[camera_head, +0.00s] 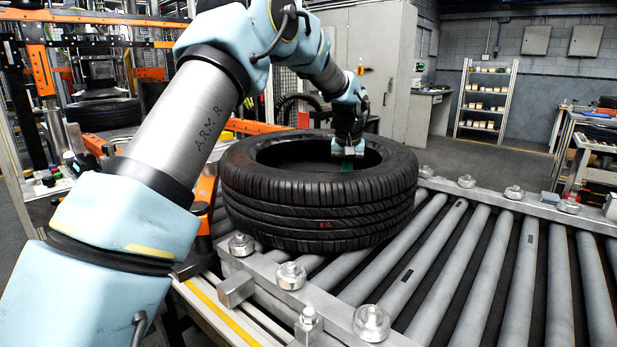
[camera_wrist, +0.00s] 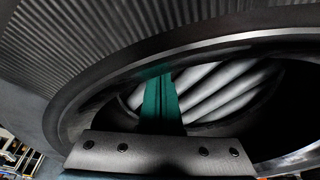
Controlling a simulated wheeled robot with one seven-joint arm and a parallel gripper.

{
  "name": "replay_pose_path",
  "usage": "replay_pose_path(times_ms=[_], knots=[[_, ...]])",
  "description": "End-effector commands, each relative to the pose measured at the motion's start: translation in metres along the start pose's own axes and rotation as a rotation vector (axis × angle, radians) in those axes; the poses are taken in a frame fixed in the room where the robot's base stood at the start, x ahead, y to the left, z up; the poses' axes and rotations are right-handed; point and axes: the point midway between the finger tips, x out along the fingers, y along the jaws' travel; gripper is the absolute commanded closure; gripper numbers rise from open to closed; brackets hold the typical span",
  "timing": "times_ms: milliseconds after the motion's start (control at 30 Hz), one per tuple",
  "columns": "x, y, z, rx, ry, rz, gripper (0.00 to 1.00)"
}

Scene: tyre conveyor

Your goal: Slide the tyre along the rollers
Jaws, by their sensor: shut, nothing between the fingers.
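A black tyre (camera_head: 318,212) lies flat on the grey rollers (camera_head: 470,270) at the left end of the conveyor. My gripper (camera_head: 347,165) reaches down from above into the tyre's centre opening, nearer its far right side. In the wrist view the green fingers (camera_wrist: 161,100) are together with nothing between them and point into the opening. The tyre's inner rim (camera_wrist: 200,45) curves around them in that view, with rollers (camera_wrist: 225,88) visible below. The fingertips are partly hidden by the tyre in the head view, and I cannot tell whether they touch it.
Free rollers extend to the right of the tyre. Metal rails with round guide knobs (camera_head: 371,322) edge the conveyor on the near and far sides. A shelf rack (camera_head: 486,103) and grey cabinet (camera_head: 375,65) stand behind. An orange-framed machine (camera_head: 40,70) is at left.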

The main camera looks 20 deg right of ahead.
Motion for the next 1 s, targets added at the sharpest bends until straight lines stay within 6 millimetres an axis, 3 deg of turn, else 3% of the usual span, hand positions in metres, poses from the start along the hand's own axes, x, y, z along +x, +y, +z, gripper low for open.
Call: replay_pose_path(times_ms=[533,1000], knots=[[-0.002,0.015,0.009,0.001,0.000,0.000,1.00],[-0.007,0.050,0.028,0.003,-0.002,0.001,1.00]])
